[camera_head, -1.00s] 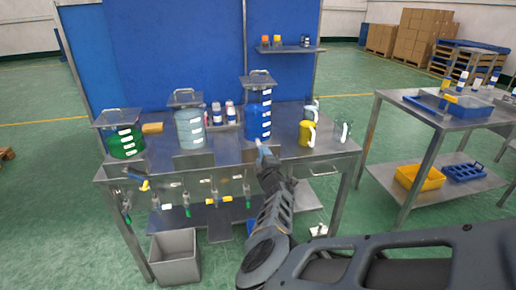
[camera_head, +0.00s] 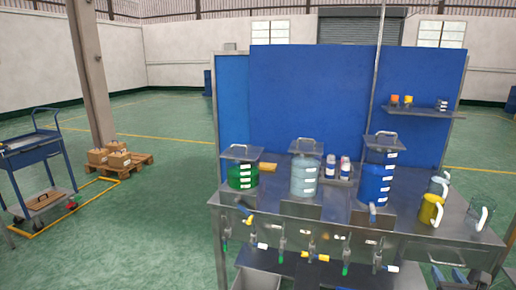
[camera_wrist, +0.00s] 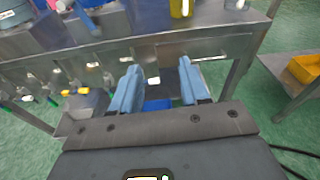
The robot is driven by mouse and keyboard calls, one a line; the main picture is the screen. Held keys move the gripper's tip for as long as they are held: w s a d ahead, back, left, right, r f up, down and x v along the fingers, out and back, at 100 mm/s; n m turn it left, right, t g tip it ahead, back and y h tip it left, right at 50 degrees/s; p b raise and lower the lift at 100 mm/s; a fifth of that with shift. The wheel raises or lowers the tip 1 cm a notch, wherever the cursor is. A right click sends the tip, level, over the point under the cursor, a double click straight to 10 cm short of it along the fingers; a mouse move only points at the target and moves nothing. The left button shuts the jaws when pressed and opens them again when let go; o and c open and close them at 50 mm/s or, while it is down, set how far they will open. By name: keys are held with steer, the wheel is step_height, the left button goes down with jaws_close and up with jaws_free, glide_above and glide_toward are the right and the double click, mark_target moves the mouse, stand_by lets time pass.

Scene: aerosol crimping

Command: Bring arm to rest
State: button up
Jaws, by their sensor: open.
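My gripper (camera_wrist: 160,88) shows in the wrist view with its two light-blue fingers spread apart. Nothing is held between them. It points at the front edge of the metal workbench (camera_wrist: 150,52), with the bench's front drawer and the lower shelf area ahead of the fingers. I cannot tell the exact gap to the bench. The workbench (camera_head: 330,222) there carries a green container (camera_head: 240,178), a pale blue one (camera_head: 304,178) and a dark blue one (camera_head: 376,180), all with flat lids.
Taps hang along the bench front. A yellow jug (camera_head: 430,209) and clear jugs stand at its right end. A blue cart (camera_head: 30,155) and a pallet of boxes (camera_head: 122,166) are at the left. In the wrist view a yellow bin (camera_wrist: 304,68) is at right. Green floor between is free.

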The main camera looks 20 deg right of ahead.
steer(key=s+a+r+n+t+y, duration=0.2)
steer(key=s+a+n+y, duration=0.2)
steer(key=s+a+n, duration=1.9)
steer(key=s+a+r+n+y, duration=0.2)
steer(key=s+a+r+n, duration=0.1)
steer(key=a+n, duration=0.3)
steer(key=s+a+r+n+y, duration=0.1)
steer(key=s+a+r+n, duration=0.2)
steer(key=a+r+n, duration=0.2)
steer(key=s+a+r+n+y, duration=0.2)
steer(key=s+a+r+n, duration=0.1)
steer(key=a+n, duration=0.5)
steer(key=shift+s+a+r+n+y+b, duration=0.35)
steer(key=shift+a+r+b, duration=0.1)
steer(key=shift+a, duration=0.25)
